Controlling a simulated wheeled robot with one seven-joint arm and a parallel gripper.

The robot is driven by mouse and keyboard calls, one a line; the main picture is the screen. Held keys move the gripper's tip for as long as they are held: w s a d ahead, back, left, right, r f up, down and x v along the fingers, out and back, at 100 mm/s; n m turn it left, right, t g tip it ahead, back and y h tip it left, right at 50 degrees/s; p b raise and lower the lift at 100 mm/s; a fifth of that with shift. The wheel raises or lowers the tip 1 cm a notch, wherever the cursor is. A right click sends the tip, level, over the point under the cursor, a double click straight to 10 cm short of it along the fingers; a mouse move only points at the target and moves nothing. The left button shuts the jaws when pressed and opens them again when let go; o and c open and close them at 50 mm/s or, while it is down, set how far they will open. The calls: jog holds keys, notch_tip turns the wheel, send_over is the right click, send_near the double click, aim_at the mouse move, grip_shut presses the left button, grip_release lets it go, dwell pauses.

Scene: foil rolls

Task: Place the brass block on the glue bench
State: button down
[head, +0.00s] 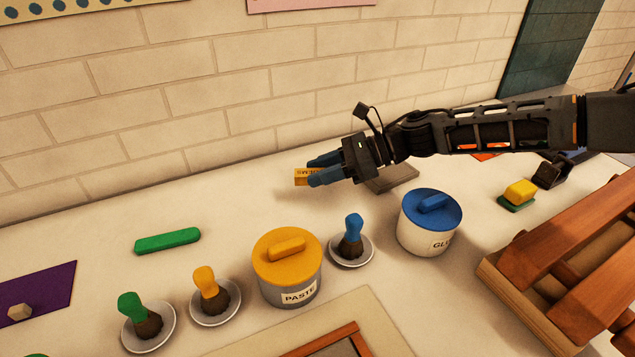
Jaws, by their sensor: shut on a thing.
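A small brass-yellow block (301,177) with dark lettering sits between the blue fingers of my gripper (316,171). My gripper is shut on it, and the fingers hide part of it. The block is over the back of a pale bench top (235,195), near the brick wall. I cannot tell whether it touches the surface. No label marks this top as the glue bench. A white pot (425,225) with a blue lid and a partly visible "GLU" label stands at the right of centre.
A yellow-lidded PASTE pot (287,265) and brushes on saucers (350,249) stand in front. A grey plate (393,178) lies beneath my wrist. A green bar (167,240) and purple mat (50,285) lie left. A wooden rack (570,260) fills the right front. Bench around the block is clear.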

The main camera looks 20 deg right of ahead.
aim_at(317, 198)
jog(key=shift+w+a+f, duration=0.2)
jog(key=shift+a+f, duration=0.2)
notch_tip(317, 198, down, 3)
jog(key=shift+f+p, duration=0.1)
jog(key=shift+p, duration=0.35)
jog(key=shift+f, duration=0.25)
jog(key=shift+f+b, duration=0.25)
jog(key=shift+b, duration=0.05)
jog(key=c, duration=0.7)
grip_release()
jog(key=shift+r, duration=0.1)
